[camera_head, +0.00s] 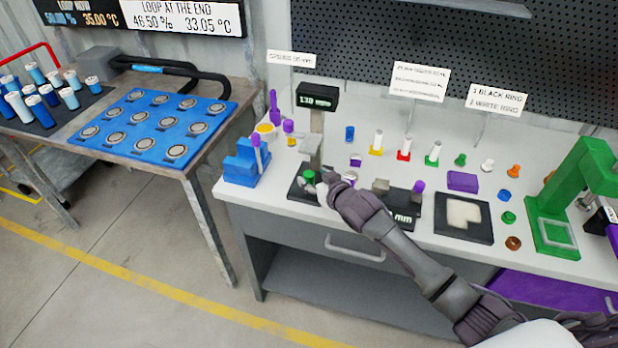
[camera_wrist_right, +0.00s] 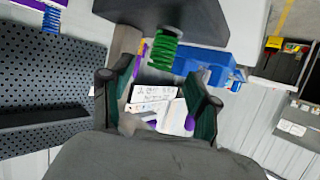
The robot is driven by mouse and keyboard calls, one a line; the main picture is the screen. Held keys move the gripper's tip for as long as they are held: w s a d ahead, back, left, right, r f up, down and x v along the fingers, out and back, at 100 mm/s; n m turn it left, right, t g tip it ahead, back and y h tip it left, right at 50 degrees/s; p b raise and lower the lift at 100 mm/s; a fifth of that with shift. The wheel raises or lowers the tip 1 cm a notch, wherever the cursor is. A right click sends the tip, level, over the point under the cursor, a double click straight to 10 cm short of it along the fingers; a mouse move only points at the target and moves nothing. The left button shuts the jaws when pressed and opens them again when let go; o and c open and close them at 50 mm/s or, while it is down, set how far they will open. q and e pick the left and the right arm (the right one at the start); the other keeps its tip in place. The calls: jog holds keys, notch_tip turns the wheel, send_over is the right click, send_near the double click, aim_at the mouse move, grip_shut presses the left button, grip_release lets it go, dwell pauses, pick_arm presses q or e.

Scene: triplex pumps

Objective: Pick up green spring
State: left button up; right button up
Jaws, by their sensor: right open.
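The green spring (camera_head: 309,176) stands on the dark base of the measuring stand (camera_head: 315,125) on the white bench. In the right wrist view the green spring (camera_wrist_right: 167,48) shows its coils, a little above the gap between my fingertips. My right gripper (camera_head: 318,187) is right beside the spring in the head view. In the wrist view the right gripper (camera_wrist_right: 160,85) is open, its two fingers apart with nothing held between them. I cannot tell whether a finger touches the spring. My left gripper is not in view.
A blue holder (camera_head: 241,168) with purple tools stands left of the stand. Rings and coloured pieces stand behind and right of my arm. A dark tray with a white pad (camera_head: 463,215) and a green press (camera_head: 570,200) are at the right. A blue rack (camera_head: 150,128) lies on the left table.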

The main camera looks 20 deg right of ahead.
jog(key=shift+x, duration=1.4)
jog(key=shift+s+f, duration=0.1)
jog(key=c, duration=1)
grip_shut()
